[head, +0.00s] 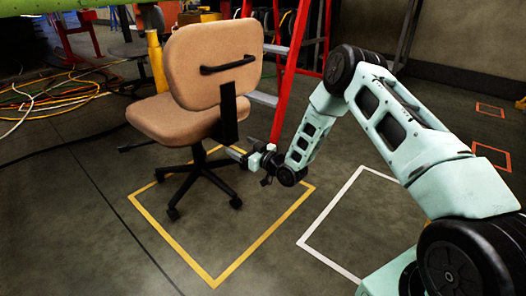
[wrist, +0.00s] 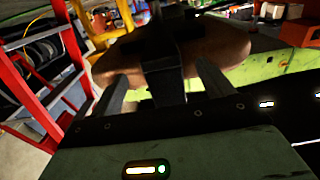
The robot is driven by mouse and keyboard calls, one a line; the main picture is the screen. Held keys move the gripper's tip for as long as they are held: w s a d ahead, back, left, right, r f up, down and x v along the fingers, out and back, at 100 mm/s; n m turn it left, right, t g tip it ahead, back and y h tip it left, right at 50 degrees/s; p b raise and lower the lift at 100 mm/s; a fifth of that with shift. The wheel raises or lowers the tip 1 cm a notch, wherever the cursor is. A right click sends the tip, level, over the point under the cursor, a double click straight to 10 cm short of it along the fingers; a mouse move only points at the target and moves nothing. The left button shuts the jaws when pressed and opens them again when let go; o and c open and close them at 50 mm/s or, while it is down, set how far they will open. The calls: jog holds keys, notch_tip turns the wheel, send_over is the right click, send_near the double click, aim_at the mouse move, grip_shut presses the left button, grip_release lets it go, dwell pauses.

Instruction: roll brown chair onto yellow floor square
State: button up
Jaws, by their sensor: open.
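The brown chair (head: 212,65) stands upright on a dark wheeled base, its backrest toward me. Its front casters are inside the yellow floor square (head: 268,232), and the base overlaps the square's back-left edge. The rear casters are partly hidden. My gripper (head: 244,155) is low behind the chair, to the right of its base. In the wrist view, the open fingers (wrist: 163,88) stand either side of the chair's dark back post (wrist: 166,72), below the brown seat (wrist: 215,50). I cannot tell whether either finger touches the post.
A red ladder (head: 298,70) stands close behind and right of the chair. A white floor square (head: 325,262) lies to the right. Cables (head: 50,95) are spread on the floor at left. The floor inside the yellow square's front is clear.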

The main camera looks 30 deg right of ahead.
jog(key=p+v, duration=0.3)
jog(key=v, duration=0.7)
jog(key=shift+p, duration=0.3)
jog(key=shift+d, duration=0.15)
